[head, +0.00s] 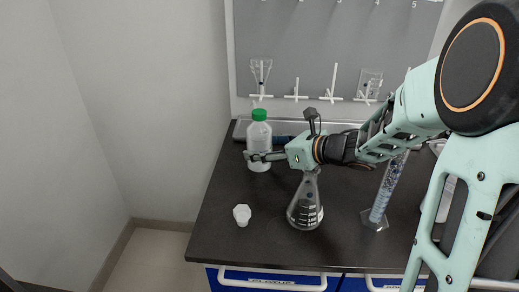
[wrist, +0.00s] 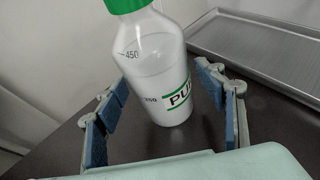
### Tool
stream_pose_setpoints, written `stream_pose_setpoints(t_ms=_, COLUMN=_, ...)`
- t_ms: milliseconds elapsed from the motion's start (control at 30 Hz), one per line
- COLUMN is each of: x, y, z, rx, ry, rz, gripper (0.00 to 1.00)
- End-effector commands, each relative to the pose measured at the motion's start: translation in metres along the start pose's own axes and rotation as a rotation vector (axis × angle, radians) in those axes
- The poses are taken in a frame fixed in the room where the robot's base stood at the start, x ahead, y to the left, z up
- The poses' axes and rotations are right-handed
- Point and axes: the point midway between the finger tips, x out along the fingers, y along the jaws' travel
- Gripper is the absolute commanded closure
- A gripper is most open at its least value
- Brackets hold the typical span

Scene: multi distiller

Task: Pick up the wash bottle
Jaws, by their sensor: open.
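The wash bottle (head: 258,132) is white and translucent with a green cap and stands upright at the back left of the dark bench. In the wrist view the bottle (wrist: 158,75) shows volume marks and a green-edged label, and its cap is cut off by the top edge. My gripper (head: 256,156) reaches it from the right, low on its body. In the wrist view my gripper (wrist: 165,105) is open, with one blue-padded finger at each side of the bottle.
A conical flask (head: 305,207) stands below my arm, with a small white cup (head: 242,215) to its left. A tall cylinder (head: 385,195) with blue contents stands at the right. A metal tray (wrist: 265,55) lies behind the bottle. The bench's left edge is near the bottle.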

Motion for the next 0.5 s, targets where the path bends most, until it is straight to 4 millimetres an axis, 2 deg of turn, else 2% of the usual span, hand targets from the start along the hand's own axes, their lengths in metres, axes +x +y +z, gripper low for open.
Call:
stream_pose_setpoints(t_ms=33, x=0.005, y=0.0, z=-0.012, rx=0.004, ry=0.001, rz=0.001, gripper=0.36)
stream_pose_setpoints(t_ms=67, x=0.007, y=0.0, z=-0.017, rx=0.005, ry=0.001, rz=0.0, gripper=0.36)
stream_pose_setpoints(t_ms=200, x=0.025, y=0.0, z=-0.01, rx=-0.001, ry=-0.001, rz=0.001, gripper=0.36)
stream_pose_setpoints(t_ms=367, x=0.032, y=0.0, z=-0.011, rx=0.001, ry=0.0, rz=0.0, gripper=0.36)
stream_pose_setpoints(t_ms=500, x=0.046, y=0.0, z=-0.01, rx=0.001, ry=-0.001, rz=0.001, gripper=0.36)
